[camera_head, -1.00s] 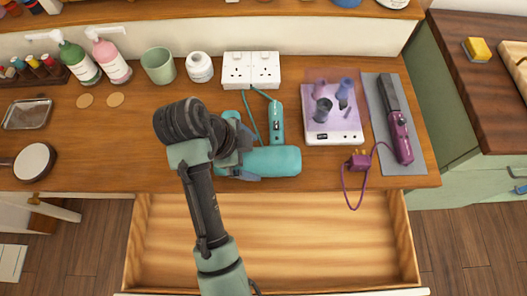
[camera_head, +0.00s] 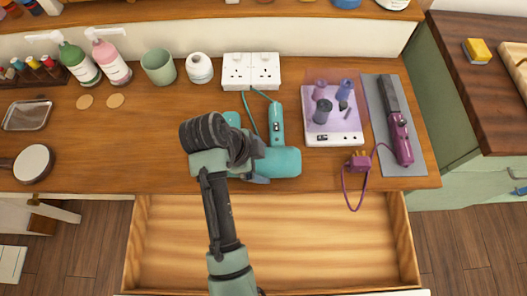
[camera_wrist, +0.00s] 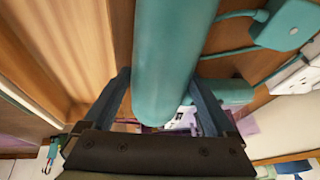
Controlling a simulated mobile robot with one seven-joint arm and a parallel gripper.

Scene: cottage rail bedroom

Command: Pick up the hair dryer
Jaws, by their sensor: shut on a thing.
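The teal hair dryer (camera_head: 278,162) lies on the wooden tabletop, its barrel along the front edge and its handle pointing to the back. Its teal cord runs up to the white wall sockets (camera_head: 251,70). My gripper (camera_head: 258,172) is at the left part of the barrel, partly hidden by my own wrist in the head view. In the wrist view the barrel (camera_wrist: 172,60) runs between the two blue fingers of my gripper (camera_wrist: 165,100), one on each side. Whether the dryer is off the table is hard to tell.
An open, empty drawer (camera_head: 320,235) juts out below the table front. To the right are a white curler box (camera_head: 333,138) and a purple styling iron (camera_head: 399,135) on a grey mat (camera_head: 400,165). Bottles, a green cup (camera_head: 158,66) and a white jar (camera_head: 199,67) stand behind left.

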